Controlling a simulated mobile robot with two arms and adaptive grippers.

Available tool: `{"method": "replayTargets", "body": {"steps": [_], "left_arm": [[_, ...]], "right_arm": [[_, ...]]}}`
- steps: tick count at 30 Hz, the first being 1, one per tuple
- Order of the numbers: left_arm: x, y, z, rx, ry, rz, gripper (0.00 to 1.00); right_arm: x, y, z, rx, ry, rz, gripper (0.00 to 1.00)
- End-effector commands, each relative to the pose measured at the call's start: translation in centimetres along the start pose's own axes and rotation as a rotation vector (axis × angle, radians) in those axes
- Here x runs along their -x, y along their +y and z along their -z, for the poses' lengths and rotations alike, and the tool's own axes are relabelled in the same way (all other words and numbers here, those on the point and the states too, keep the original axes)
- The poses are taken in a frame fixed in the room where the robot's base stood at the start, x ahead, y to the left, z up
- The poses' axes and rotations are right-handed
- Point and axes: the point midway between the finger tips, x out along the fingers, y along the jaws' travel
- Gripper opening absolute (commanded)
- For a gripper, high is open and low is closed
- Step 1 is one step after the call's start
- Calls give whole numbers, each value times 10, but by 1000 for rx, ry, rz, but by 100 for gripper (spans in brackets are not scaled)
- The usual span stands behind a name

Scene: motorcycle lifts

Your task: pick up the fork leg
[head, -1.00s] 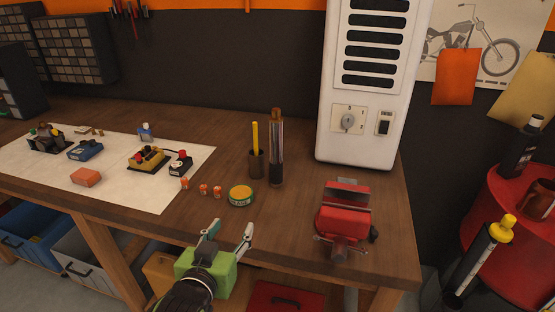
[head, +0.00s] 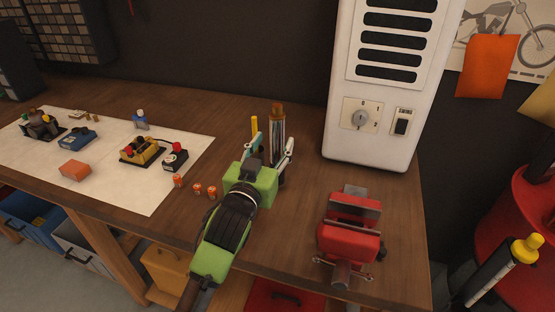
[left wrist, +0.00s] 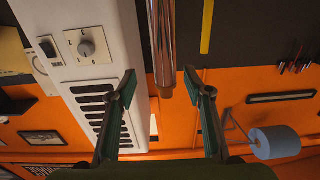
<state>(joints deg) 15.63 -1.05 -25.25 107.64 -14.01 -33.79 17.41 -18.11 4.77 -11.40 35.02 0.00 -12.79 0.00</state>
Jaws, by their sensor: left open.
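The fork leg (head: 277,124) is a tall shiny tube with a coppery top, standing upright on the workbench. My left gripper (head: 272,148) is open in front of it in the head view, its fingers spread to either side and hiding its lower part. In the left wrist view the fork leg (left wrist: 162,40) hangs in from the top edge, lined up with the gap between the open fingertips of the left gripper (left wrist: 159,75). I cannot tell whether a finger touches it. My right gripper is not in view.
A yellow stick (head: 254,124) stands close left of the fork leg. Small orange cans (head: 197,189) sit left of my gripper. A red vise (head: 350,225) is at the bench's right, and a white cabinet (head: 383,140) stands behind. Bench space between fork leg and vise is clear.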

Motion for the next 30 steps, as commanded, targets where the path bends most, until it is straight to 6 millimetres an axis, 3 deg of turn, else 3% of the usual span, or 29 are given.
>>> {"method": "replayTargets", "body": {"steps": [12,21,29,30], "left_arm": [[-35,-5,5,-2,-1,1,47],[-66,-8,3,1,-1,0,47],[-68,-8,2,1,-1,0,47],[-68,-8,2,1,-1,0,41]], "right_arm": [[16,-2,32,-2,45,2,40],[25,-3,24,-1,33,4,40],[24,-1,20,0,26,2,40],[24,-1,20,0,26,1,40]]}}
